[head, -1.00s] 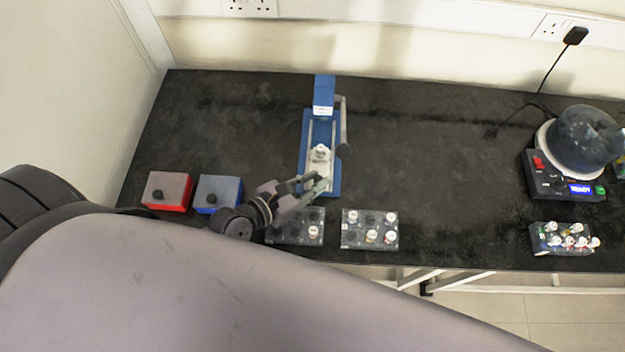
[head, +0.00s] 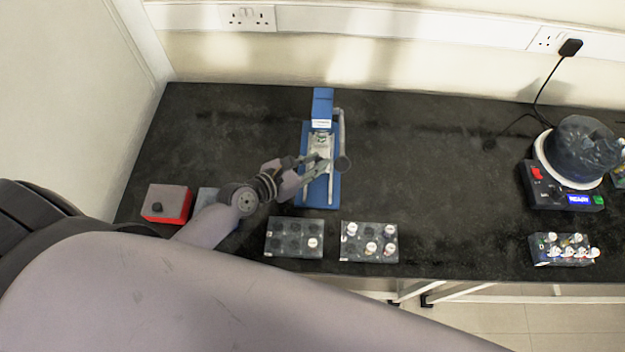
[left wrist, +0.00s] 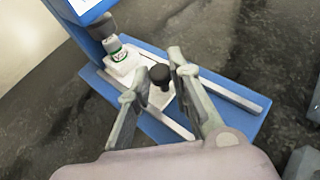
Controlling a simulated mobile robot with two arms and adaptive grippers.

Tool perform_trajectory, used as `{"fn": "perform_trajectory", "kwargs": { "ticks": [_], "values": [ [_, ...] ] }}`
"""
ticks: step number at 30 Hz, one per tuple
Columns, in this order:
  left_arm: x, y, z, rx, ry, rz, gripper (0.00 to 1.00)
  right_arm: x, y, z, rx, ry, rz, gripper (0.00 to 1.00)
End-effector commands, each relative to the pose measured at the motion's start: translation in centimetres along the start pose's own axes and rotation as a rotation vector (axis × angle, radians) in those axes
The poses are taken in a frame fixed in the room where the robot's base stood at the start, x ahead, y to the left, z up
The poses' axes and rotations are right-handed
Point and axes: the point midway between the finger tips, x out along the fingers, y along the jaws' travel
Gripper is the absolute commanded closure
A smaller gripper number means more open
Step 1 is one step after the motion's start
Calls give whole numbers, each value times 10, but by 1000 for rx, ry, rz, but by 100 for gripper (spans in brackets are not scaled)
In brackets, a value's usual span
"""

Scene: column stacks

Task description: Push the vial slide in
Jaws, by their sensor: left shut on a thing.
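The blue press (head: 323,107) stands at the back middle of the black bench, its base running toward the front edge. Its pale vial slide (left wrist: 125,66) sits on two rails and lies toward the back, close to the press's upright. A vial (left wrist: 117,50) with a green label stands on the slide, just under or in front of the blue head; exactly which I cannot tell. My left gripper (head: 326,163) reaches over the base from the left. In the left wrist view its fingers (left wrist: 158,84) are shut on the slide's black knob (left wrist: 159,74).
Two vial racks (head: 294,253) (head: 370,256) stand in front of the press. A domed device (head: 565,194) and another rack (head: 545,258) stand at right. The bench between is clear.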

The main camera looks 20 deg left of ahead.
Motion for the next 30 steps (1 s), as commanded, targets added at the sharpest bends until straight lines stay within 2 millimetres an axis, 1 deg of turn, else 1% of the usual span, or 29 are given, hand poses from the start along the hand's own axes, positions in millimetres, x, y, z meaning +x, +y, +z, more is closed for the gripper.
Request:
{"fn": "perform_trajectory", "kwargs": {
  "ticks": [3, 10, 11, 19, 27, 30],
  "values": [
    [4, 4, 1, -2, 1, 0, 100, 0, -1, -2, 1, 3, -1, 60],
    [4, 5, 2, 0, -1, 2, 100, 0, -3, -1, 1, 1, -4, 60],
    [4, 6, 2, 0, -2, 3, 80, 0, -3, -1, 1, 1, -4, 60],
    [4, 5, 2, 0, 0, 1, 62, 0, -3, 0, 0, 0, -4, 60],
    [3, 4, 1, -1, 1, -1, 62, 0, -1, 1, -2, -2, -1, 60],
    [-1, 4, 1, -1, 1, 0, 62, 0, 0, 2, -3, -2, 0, 60]
  ]
}}
